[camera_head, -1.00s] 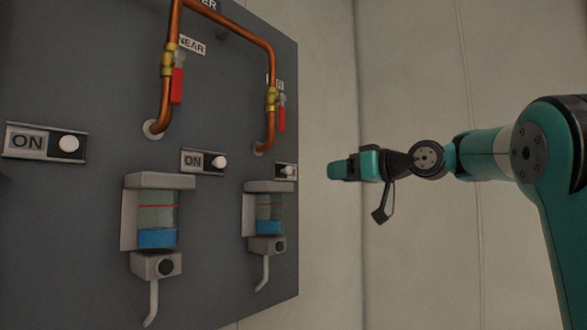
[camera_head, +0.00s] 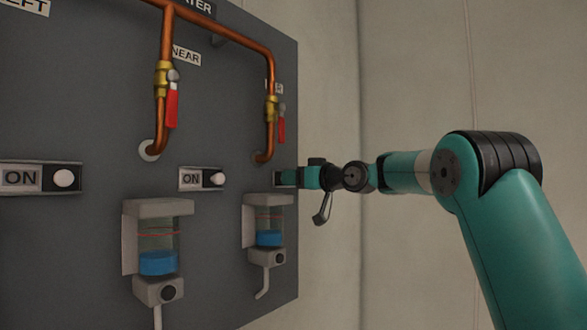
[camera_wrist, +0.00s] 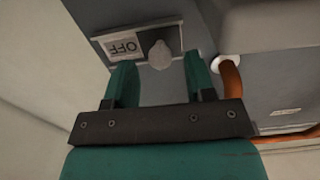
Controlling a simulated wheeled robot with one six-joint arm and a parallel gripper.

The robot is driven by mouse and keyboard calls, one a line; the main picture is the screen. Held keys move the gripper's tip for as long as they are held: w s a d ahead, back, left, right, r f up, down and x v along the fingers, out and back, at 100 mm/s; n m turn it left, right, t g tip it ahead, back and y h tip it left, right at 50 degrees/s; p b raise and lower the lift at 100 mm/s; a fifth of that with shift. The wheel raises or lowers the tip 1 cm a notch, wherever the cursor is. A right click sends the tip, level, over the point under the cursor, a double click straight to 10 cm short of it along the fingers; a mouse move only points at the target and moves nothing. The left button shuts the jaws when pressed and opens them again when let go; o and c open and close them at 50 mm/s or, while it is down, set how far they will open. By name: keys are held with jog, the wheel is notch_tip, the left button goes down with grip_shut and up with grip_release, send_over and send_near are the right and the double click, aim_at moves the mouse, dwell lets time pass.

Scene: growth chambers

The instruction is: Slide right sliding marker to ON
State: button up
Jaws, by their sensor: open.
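The right sliding marker's knob (camera_wrist: 160,55) is pale and rounded in the wrist view, beside a plate that reads OFF (camera_wrist: 123,47), seen upside down. My gripper (camera_wrist: 160,78) is open, with one finger on each side in front of the knob. I cannot tell whether the fingers touch it. In the head view my gripper (camera_head: 283,178) is at the panel's right edge and hides the right marker.
The grey panel (camera_head: 100,110) carries two other sliders, the left (camera_head: 64,179) and the middle (camera_head: 214,179), both showing ON. A liquid container (camera_head: 268,225) sits just below my gripper. A copper pipe with a red-handled valve (camera_head: 281,125) is above it.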

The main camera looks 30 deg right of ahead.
jog(key=shift+w+a, duration=0.25)
jog(key=shift+w, duration=0.3)
